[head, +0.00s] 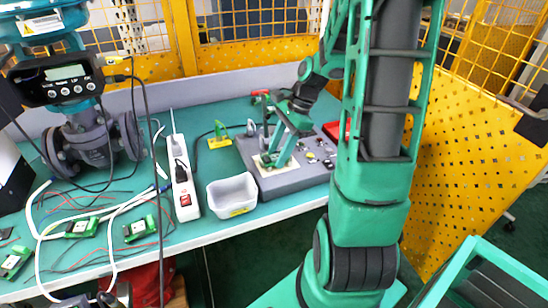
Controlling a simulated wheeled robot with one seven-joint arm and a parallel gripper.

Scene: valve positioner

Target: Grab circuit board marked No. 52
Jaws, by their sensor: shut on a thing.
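My gripper (272,158) reaches down over the left part of the grey control box and is shut on a small pale-edged piece (262,161), which looks like a circuit board. The fingers hide part of it, and I cannot read a number on it. I cannot tell whether it touches the box. Other green boards with white parts lie on the table at the left: one in front of the valve (82,227), one to its right (140,228), and one near the left edge (15,262). Their marks are too small to read.
A green piece on a yellow base (219,138) stands behind. The valve (95,140) and loose cables crowd the left. Yellow fencing borders the table.

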